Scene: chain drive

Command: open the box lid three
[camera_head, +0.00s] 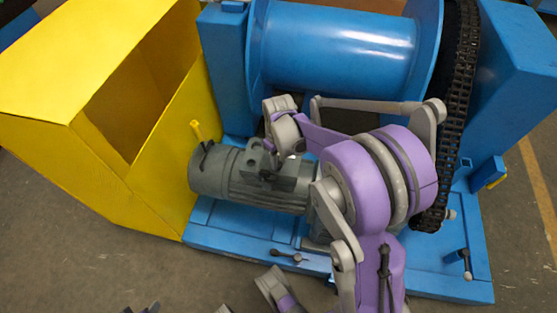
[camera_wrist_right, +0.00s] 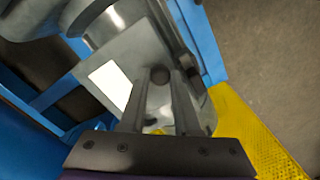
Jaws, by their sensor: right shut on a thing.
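The grey motor (camera_head: 218,172) lies on the blue base, with a small raised box on top of it partly behind my right gripper (camera_head: 268,160). In the right wrist view, my right gripper (camera_wrist_right: 160,82) is shut on a dark round knob (camera_wrist_right: 159,75) between its fingertips. A flat grey plate with a white label (camera_wrist_right: 110,84) lies beside the knob. I cannot tell whether this plate is the lid, or whether it is raised. Only dark tips of my left gripper (camera_head: 140,307) show at the bottom edge; their opening is unclear.
A yellow open box (camera_head: 50,155) stands left of the motor. A blue drum (camera_head: 340,45) and a black chain (camera_head: 458,90) are behind and to the right. Small levers (camera_head: 288,256) stick up from the blue base (camera_head: 455,288). Floor is clear in front at left.

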